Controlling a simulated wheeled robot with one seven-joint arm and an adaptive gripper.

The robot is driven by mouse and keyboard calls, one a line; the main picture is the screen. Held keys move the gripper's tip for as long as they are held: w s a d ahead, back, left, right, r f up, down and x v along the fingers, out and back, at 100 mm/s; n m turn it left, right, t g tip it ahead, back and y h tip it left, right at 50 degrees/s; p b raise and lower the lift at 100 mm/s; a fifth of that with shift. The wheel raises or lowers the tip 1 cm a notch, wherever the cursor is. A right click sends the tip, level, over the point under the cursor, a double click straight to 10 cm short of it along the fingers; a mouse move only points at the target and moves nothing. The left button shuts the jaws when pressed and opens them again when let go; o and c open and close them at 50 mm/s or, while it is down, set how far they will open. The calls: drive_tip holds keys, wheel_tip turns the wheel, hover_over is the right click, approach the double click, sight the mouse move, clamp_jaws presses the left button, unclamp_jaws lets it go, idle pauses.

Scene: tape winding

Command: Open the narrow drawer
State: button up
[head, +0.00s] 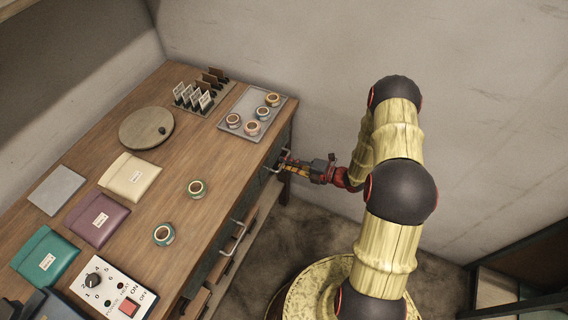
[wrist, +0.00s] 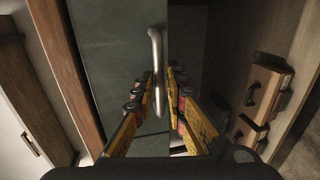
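A narrow dark green drawer front (wrist: 115,60) fills the middle of the wrist view. It has a curved metal handle (wrist: 156,45). In the head view this handle (head: 270,167) is at the far end of the desk's front, partly behind my gripper. The drawer looks shut, flush with the desk front. My gripper (wrist: 160,85) is at the handle, with one finger on each side of the bar. The fingers are apart, with the bar between them. I cannot tell whether either finger touches it. In the head view my gripper (head: 285,164) is beside the desk's far front corner.
The wooden desk (head: 170,185) carries a tray (head: 241,124) of tape rolls, a round board (head: 145,126), pouches and a control box (head: 112,295). Another handle (head: 238,232) is nearer on the desk front. Small wooden drawers (wrist: 268,80) show at right in the wrist view.

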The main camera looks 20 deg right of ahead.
drive_tip(key=shift+w+a+f, duration=0.1)
drive_tip(key=shift+w+a, duration=0.2)
drive_tip(key=shift+w, duration=0.05)
clamp_jaws()
drive_tip(key=shift+s, duration=0.1)
idle(0.6)
drive_tip(key=f+p+v, duration=0.2)
drive_tip(key=v, duration=0.7)
drive_tip(key=f+p+v, duration=0.2)
drive_tip(key=v, duration=0.8)
drive_tip(key=shift+s+d, duration=0.4)
drive_tip(key=shift+d, duration=0.05)
unclamp_jaws()
